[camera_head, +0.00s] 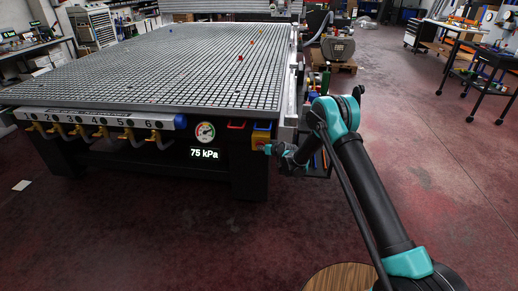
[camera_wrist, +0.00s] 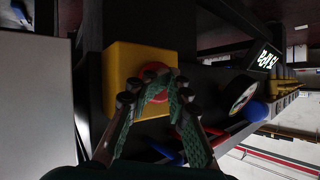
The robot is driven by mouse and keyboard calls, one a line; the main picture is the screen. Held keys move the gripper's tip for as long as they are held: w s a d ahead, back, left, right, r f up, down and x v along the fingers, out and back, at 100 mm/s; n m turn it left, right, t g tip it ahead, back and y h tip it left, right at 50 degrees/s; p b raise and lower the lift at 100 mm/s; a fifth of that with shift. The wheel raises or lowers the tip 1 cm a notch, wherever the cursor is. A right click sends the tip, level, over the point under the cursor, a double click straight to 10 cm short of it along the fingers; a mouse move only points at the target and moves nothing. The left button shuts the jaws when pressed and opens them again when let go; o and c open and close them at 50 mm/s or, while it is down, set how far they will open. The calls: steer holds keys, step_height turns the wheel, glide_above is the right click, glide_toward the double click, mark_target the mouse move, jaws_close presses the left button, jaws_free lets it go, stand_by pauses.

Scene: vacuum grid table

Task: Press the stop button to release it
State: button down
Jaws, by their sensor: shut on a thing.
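The stop button (camera_wrist: 155,69) is a red knob on a yellow box (camera_wrist: 122,62) in the wrist view. In the head view the yellow box (camera_head: 260,138) is on the table's front, near its right corner. My gripper (camera_wrist: 158,84) has its green-padded fingers at the red button, with the tips close together over its near side. The fingers hide part of the button. My gripper (camera_head: 269,149) also shows small in the head view, right at the box. It is shut on the button.
The vacuum grid table (camera_head: 170,60) fills the left and middle. A round gauge (camera_head: 205,132) and a display (camera_head: 204,153) reading 75 kPa are left of the box. Several yellow valves (camera_head: 100,131) line the front edge. Open floor (camera_head: 430,150) lies to the right.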

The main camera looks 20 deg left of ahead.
steer(key=shift+w+d+r, duration=0.1)
steer(key=shift+w+r, duration=0.15)
steer(key=shift+w, duration=0.15)
steer(key=s+d, duration=0.1)
steer(key=s, duration=0.5)
steer(key=shift+f, duration=0.15)
steer(key=shift+s+d, duration=0.1)
